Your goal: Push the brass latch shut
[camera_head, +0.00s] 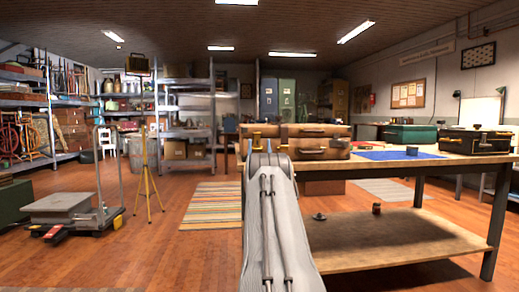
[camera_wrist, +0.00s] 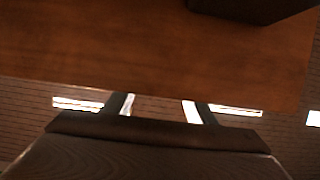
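A brown case (camera_head: 325,143) with a carrying handle lies on the left part of the workbench. Small brass-coloured latch pieces (camera_head: 257,139) show at its left end, just above my arm; they are too small to tell open from shut. In the wrist view, my gripper (camera_wrist: 158,108) has its two dark fingers apart with nothing between them. A brown surface (camera_wrist: 150,50) fills the upper part of that view, and I cannot tell which thing it belongs to. In the head view my arm covers part of the case's front, and the gripper is not distinct.
The workbench (camera_head: 450,166) has a lower shelf (camera_head: 395,240) with small items on it. A blue mat (camera_head: 385,155), a black case (camera_head: 474,142) with brass fittings and a green case (camera_head: 410,134) are to the right. A platform trolley (camera_head: 62,206) and yellow tripod (camera_head: 150,185) stand left.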

